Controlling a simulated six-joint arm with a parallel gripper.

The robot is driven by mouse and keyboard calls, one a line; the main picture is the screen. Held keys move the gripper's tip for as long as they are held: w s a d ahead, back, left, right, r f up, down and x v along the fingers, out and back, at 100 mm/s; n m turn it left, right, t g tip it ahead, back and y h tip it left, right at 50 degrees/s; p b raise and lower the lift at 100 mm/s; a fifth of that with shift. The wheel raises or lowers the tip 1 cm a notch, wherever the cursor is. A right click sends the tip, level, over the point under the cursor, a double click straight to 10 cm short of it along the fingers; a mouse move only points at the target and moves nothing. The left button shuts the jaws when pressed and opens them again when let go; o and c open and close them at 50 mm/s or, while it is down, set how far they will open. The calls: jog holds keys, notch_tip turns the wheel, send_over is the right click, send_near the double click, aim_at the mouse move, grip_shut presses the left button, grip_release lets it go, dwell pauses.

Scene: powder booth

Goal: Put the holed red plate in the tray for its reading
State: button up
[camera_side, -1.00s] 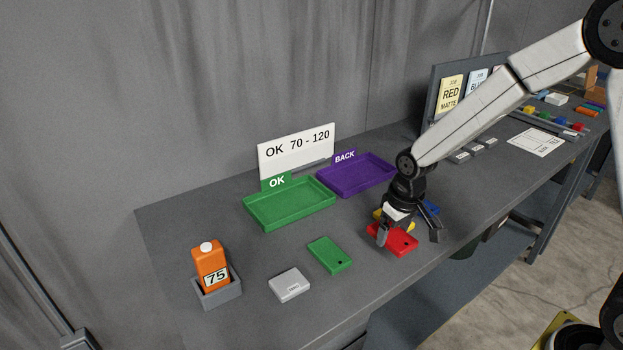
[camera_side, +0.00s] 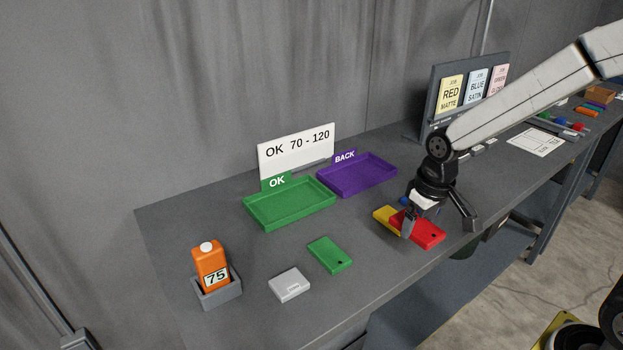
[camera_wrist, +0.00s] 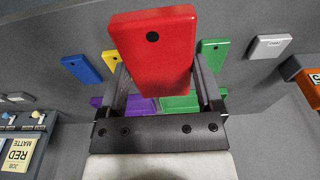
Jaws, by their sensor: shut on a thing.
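The red plate (camera_side: 430,237) has a dark hole near one end, which also shows in the wrist view (camera_wrist: 150,60). My gripper (camera_side: 438,229) is shut on it, one finger at each side, and holds it near the yellow plate. It seems raised off the table, though the gap is hard to judge. The green tray (camera_side: 259,222) is tagged OK and looks empty. The purple tray (camera_side: 334,189) behind it is tagged BACK and looks empty too. A sign (camera_side: 296,150) reads OK 70 - 120. The orange gauge (camera_side: 209,258) at front left reads 75.
A yellow plate (camera_side: 382,216) and a mostly hidden blue plate (camera_wrist: 80,68) lie by my gripper. A holed green plate (camera_side: 328,253) and a pale grey block (camera_side: 289,284) lie in front of the trays. A card board (camera_side: 434,84) stands at the back right.

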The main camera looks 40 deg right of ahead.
jog(key=shift+w, duration=0.1)
send_near(363, 239)
jog(key=s+r, duration=0.2)
jog(key=s, duration=0.2)
jog(key=w+f, duration=0.1)
jog(key=f, duration=0.1)
jog(key=w+f, duration=0.1)
jog(key=w, duration=0.1)
jog(key=shift+f, duration=0.35)
jog(key=shift+w+f, duration=0.45)
jog(key=shift+f, duration=0.1)
jog(key=shift+f, duration=0.1)
jog(key=shift+w+f, duration=0.45)
jog(key=shift+f, duration=1.4)
jog(key=shift+f, duration=0.15)
